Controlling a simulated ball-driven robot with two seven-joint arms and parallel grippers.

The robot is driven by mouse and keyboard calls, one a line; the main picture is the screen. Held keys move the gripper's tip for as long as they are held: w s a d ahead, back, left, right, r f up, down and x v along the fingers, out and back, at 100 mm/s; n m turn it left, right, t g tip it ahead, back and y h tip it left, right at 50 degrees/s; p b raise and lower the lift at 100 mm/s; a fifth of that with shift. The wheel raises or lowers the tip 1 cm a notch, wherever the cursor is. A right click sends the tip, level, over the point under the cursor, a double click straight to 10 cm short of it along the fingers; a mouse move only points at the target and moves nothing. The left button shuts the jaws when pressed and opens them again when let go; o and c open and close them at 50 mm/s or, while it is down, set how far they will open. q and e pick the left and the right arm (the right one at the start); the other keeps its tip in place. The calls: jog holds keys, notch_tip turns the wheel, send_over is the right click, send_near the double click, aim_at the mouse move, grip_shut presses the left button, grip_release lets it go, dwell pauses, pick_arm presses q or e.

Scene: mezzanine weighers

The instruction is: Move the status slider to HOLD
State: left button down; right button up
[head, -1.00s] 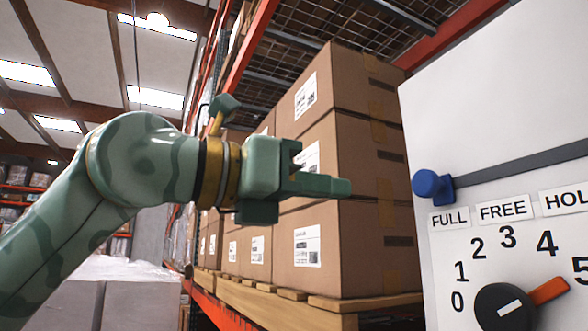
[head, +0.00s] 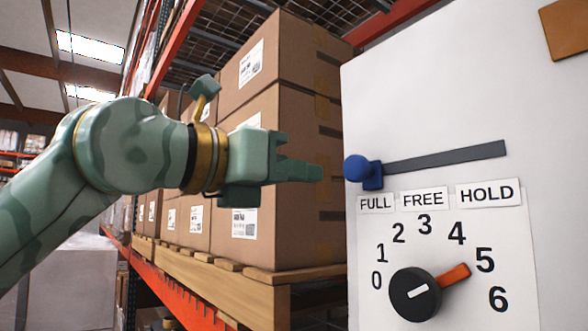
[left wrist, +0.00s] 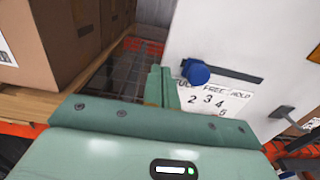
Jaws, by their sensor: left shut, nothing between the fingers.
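The status slider is a blue knob (head: 359,168) at the left end of a dark slot (head: 445,158) on a white panel (head: 440,100). The knob stands above the FULL label (head: 376,204), with FREE (head: 423,199) in the middle and HOLD (head: 487,193) at the right. My left gripper (head: 318,173) is shut and empty, just left of the knob and apart from it in the picture. In the left wrist view the blue knob (left wrist: 196,74) shows just right of my shut fingers (left wrist: 160,86). My right gripper is in neither view.
Below the labels is a black dial (head: 414,294) with an orange pointer (head: 455,275) and numbers around it. Stacked cardboard boxes (head: 295,150) on a wooden pallet (head: 235,280) stand behind my gripper. A brown plate (head: 566,28) is at the panel's upper right.

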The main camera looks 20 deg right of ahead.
pick_arm(q)
jog(key=shift+p+x, duration=0.7)
jog(key=shift+x, duration=1.3)
jog(key=shift+s+a+b, duration=0.1)
jog(key=shift+a+b, duration=0.25)
jog(key=shift+b, duration=0.1)
jog(key=shift+s+d, duration=0.1)
